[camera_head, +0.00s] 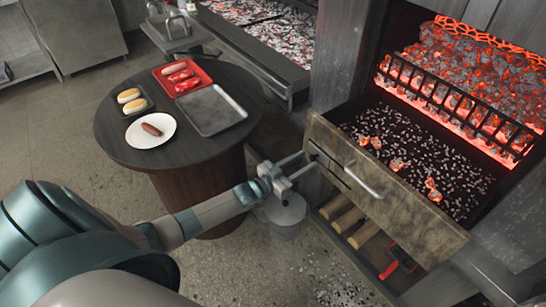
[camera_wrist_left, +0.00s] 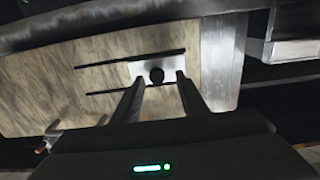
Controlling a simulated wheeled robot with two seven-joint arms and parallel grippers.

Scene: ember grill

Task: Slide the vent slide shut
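The vent slide (camera_wrist_left: 176,69) is a pale plate with a round dark knob (camera_wrist_left: 156,76), in the left wrist view. It sits at the right end of two dark parallel slots on the mottled drawer front (camera_wrist_left: 45,95). My left gripper (camera_wrist_left: 160,80) is open, one finger on each side of the knob. I cannot tell whether the fingers touch it. In the head view my left gripper (camera_head: 306,162) reaches the left part of the drawer front (camera_head: 415,215), where the slide is too small to make out clearly. My right gripper is not in view.
The drawer is pulled out, with ash and glowing coals (camera_head: 397,164) inside; a bar handle (camera_head: 363,180) sticks out in front. A grate (camera_head: 455,105) stands behind. A bucket (camera_head: 286,217) is below my gripper. A round table (camera_head: 120,150) with food stands left.

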